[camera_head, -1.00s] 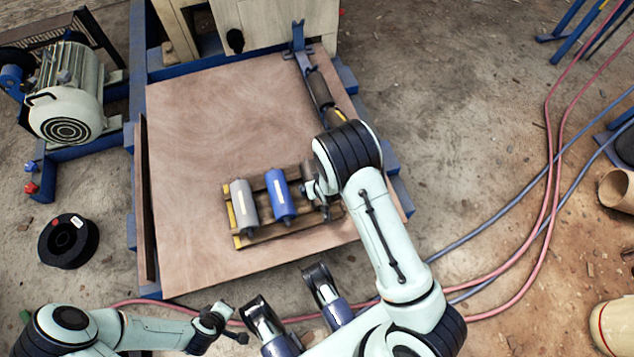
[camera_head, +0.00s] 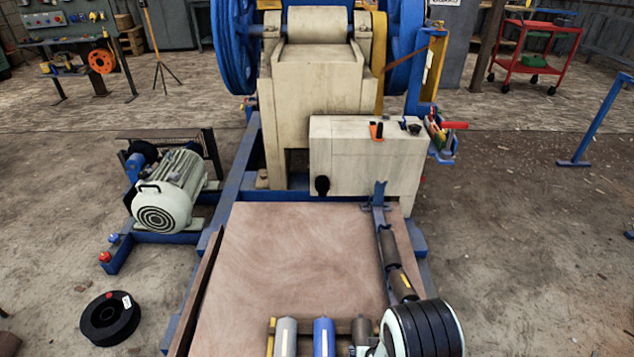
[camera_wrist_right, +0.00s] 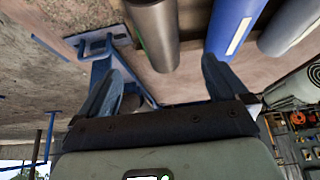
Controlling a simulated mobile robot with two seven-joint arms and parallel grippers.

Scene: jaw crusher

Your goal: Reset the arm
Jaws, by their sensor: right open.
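My right arm (camera_head: 425,330) comes in at the bottom right of the head view, over the near right corner of the wooden platform (camera_head: 290,255). In the right wrist view my right gripper (camera_wrist_right: 165,85) has its two fingers spread apart with nothing between them. Beyond them are a dark grey-brown cylinder (camera_wrist_right: 155,32), a blue cylinder (camera_wrist_right: 235,25) and a grey cylinder (camera_wrist_right: 290,25). The blue cylinder (camera_head: 323,338) and the grey cylinder (camera_head: 286,338) also show at the bottom edge of the head view. My left arm and gripper are not in view.
A long dark tool-like part with a blue bracket (camera_head: 378,195) lies along the platform's right edge. The cream and blue crusher (camera_head: 315,95) stands behind, with a control box (camera_head: 365,155). A motor (camera_head: 168,190) and a black spool (camera_head: 109,318) are on the left.

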